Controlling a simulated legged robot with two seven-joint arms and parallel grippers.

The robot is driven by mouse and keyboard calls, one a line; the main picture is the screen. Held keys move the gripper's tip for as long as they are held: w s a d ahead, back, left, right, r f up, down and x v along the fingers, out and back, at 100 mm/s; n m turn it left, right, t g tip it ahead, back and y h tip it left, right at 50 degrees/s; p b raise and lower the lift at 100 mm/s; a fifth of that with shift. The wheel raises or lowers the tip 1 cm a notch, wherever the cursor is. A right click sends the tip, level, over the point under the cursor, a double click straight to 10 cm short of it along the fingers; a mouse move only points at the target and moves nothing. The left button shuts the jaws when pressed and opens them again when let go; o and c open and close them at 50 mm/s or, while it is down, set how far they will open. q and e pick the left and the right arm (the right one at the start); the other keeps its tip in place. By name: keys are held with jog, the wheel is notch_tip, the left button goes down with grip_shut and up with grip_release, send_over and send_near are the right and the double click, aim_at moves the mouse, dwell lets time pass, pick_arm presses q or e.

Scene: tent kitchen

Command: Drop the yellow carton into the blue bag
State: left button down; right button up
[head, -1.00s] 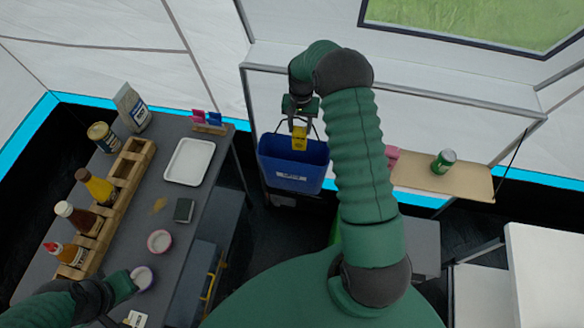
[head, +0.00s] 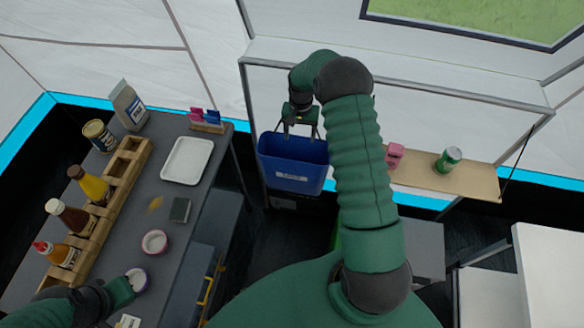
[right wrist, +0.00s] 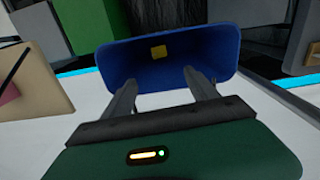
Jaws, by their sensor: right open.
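The blue bag (head: 293,163) is an open-topped blue container hanging below the wall frame at the middle of the head view. In the right wrist view the yellow carton (right wrist: 158,52) shows small and low inside the blue bag (right wrist: 200,55). The carton is out of sight in the head view. My right gripper (head: 299,133) is over the bag's opening, its two fingers apart and empty. It also shows in the right wrist view (right wrist: 158,85). My left gripper (head: 120,290) is at the table by a small white-topped cup (head: 138,279); its fingers are not clear.
The grey table (head: 130,215) at left holds a wooden rack with bottles, a white tray (head: 187,160) and a pink-rimmed cup (head: 155,242). A wooden shelf (head: 430,178) at right carries a green can (head: 448,159) and a pink object (head: 394,155).

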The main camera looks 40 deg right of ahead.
jog(key=shift+r, duration=0.1)
notch_tip(320, 180, up, 16)
jog(key=shift+r, duration=0.25)
jog(key=shift+w+d, duration=0.1)
jog(key=s+a+f+n+t, duration=0.1)
jog(key=s+a+n, duration=0.2)
jog(key=a, duration=0.5)
jog(key=s+a+f+n, duration=0.1)
jog(key=s+a+n, duration=0.25)
jog(key=a, duration=0.45)
jog(key=s+a+f+n+t, duration=0.1)
jog(key=s+a+f+n, duration=0.1)
jog(key=s+a, duration=0.5)
jog(key=s+n, duration=0.1)
jog(key=s, duration=0.2)
jog(key=shift+s+a+f+t, duration=0.3)
jog(key=shift+s+a, duration=0.05)
jog(key=shift+a, duration=0.05)
jog(key=shift+a, duration=0.1)
